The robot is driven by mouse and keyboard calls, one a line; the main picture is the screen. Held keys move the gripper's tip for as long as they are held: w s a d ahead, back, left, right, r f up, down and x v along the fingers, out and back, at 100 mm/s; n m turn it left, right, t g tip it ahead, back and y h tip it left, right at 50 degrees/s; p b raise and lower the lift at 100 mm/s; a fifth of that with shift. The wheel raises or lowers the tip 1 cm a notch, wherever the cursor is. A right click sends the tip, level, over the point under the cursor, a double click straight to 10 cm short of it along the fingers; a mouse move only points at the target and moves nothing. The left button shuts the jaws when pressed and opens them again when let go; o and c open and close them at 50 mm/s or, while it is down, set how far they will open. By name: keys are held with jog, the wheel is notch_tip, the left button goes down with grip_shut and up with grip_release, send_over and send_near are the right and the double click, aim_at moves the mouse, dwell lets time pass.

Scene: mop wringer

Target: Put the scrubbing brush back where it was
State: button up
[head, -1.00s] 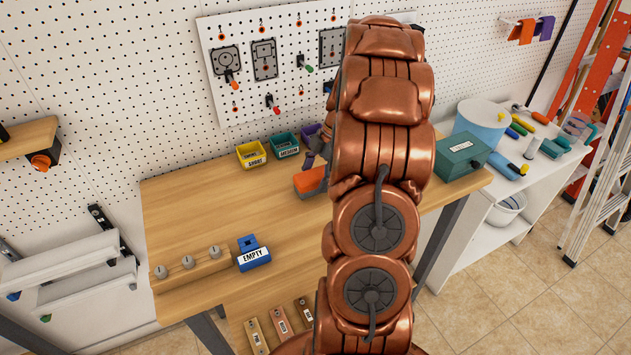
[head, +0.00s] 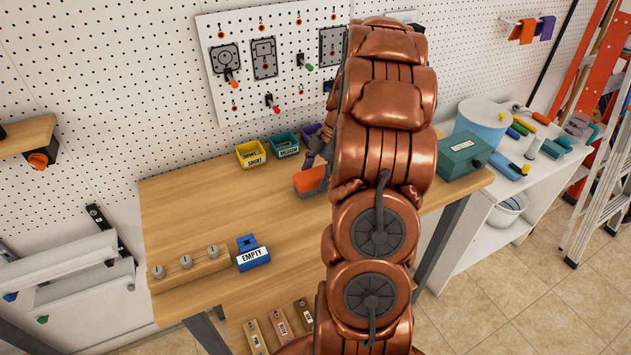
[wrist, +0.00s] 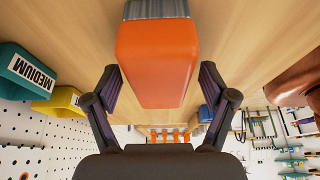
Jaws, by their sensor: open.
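An orange block with a grey ribbed side (head: 309,179), which looks like the scrubbing brush, rests on the wooden workbench (head: 210,205) near its back middle. In the wrist view the orange body (wrist: 158,60) fills the centre, with the grey ribbed part at the top edge. My gripper (wrist: 160,85) is open, with one dark finger on each side of the orange body and visible gaps between. In the head view my arm hides most of the gripper and part of the bench right of the block.
Yellow (head: 251,154) and teal (head: 285,145) labelled bins stand behind the block. A green box (head: 462,155) stands at right. The bench's left middle is clear.

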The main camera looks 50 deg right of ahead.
aim_at(311, 175)
jog(key=shift+c, duration=0.2)
dwell(0.3)
jog(key=c, duration=1.4)
jog(key=shift+r+p, duration=0.2)
jog(key=shift+p, duration=0.3)
jog(key=shift+r+p, duration=0.15)
jog(key=shift+p, duration=0.25)
jog(key=shift+b, duration=0.35)
jog(key=shift+w+r+b, duration=0.1)
jog(key=shift+r+b, duration=0.4)
jog(key=shift+r, duration=0.45)
jog(key=shift+r+b, duration=0.3)
jog(key=shift+r, duration=0.4)
jog(key=s+a+b, duration=0.1)
jog(key=s+a, duration=0.2)
jog(key=s, duration=0.1)
jog(key=s+a+r+b, duration=0.1)
jog(key=s+a+b, duration=0.1)
jog(key=s+a, duration=0.1)
jog(key=s+a+b, duration=0.1)
jog(key=s+a, duration=0.2)
jog(key=s, duration=0.3)
jog(key=shift+s+a+r+b, duration=0.1)
jog(key=shift+a+r+b, duration=0.1)
jog(key=shift+b, duration=0.1)
